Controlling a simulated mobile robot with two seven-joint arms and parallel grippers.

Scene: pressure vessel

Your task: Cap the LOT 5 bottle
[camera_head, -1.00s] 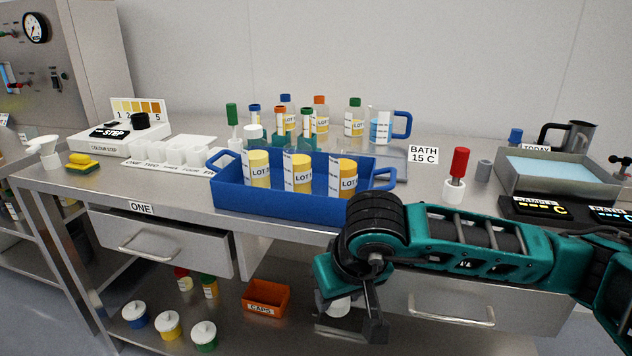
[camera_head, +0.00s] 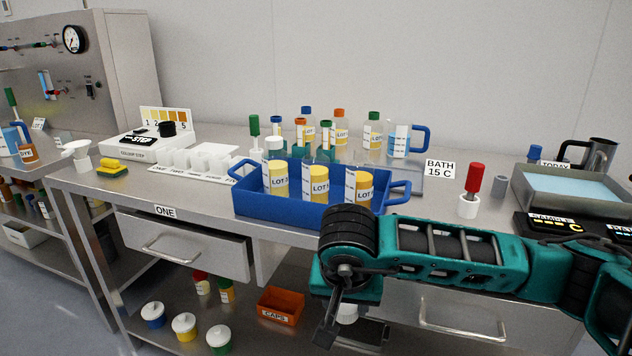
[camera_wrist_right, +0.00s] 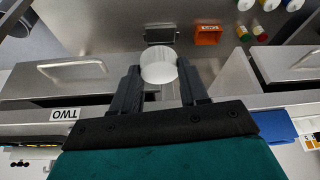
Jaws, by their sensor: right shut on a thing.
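My right gripper (camera_wrist_right: 160,85) is shut on a round white cap (camera_wrist_right: 158,66), which sits between its two fingers in the right wrist view. In the head view the right gripper (camera_head: 338,312) hangs in front of the bench, below the top's front edge, and the cap (camera_head: 347,314) is partly hidden by it. My left gripper is not in view.
The blue tray (camera_head: 262,208) stands at the bench's front edge. An orange CAPS bin (camera_head: 281,306) and several lidded jars are on the lower shelf. Drawer ONE (camera_head: 180,242) is partly pulled out. Several bottles and a jug (camera_head: 399,140) stand behind the tray.

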